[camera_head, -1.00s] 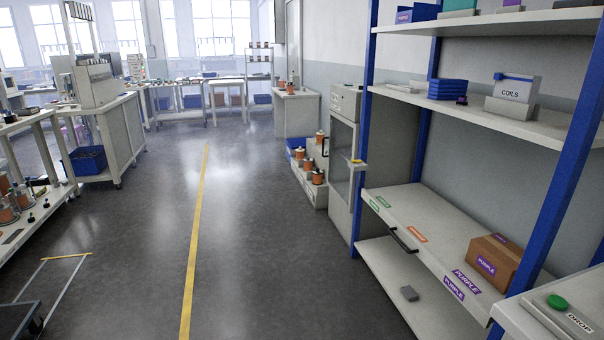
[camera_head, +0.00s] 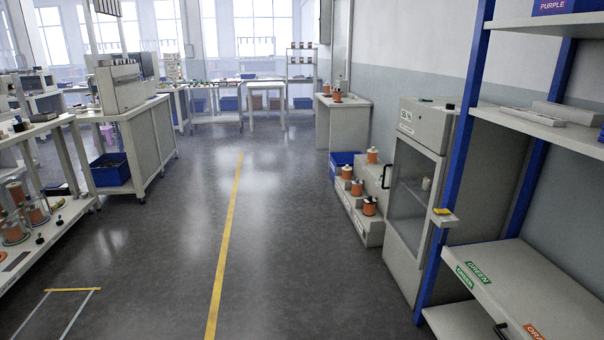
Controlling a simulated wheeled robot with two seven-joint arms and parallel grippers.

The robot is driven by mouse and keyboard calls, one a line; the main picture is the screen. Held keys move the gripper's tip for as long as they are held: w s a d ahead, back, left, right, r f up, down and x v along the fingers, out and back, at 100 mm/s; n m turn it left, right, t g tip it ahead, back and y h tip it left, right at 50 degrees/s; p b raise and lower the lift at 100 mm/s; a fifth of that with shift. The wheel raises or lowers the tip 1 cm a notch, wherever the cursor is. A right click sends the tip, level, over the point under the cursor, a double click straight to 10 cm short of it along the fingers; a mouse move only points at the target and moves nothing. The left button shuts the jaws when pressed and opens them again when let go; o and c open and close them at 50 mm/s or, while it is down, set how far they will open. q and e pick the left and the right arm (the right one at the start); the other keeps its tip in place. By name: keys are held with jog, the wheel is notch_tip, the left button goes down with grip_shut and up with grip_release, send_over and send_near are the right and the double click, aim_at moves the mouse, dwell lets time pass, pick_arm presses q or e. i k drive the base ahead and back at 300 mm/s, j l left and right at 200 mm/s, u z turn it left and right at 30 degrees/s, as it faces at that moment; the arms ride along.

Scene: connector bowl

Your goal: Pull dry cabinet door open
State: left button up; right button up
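The dry cabinet (camera_head: 424,130) is a grey upright cabinet on the right, just beyond the blue-posted shelf rack. Its door (camera_head: 410,190) has a dark glass window and looks closed. A dark vertical handle (camera_head: 385,175) sits on the door's left edge. A small pale item shows behind the glass. The cabinet stands some way ahead of me. Neither of my grippers is in view.
The shelf rack (camera_head: 457,165) stands on the near right; a small ledge with a yellow item (camera_head: 442,211) juts beside its post. White steps with orange spools (camera_head: 357,187) stand left of the cabinet. Benches (camera_head: 140,140) line the left. The floor (camera_head: 290,240) between is clear.

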aim_at(418, 262)
jog(key=i, duration=2.2)
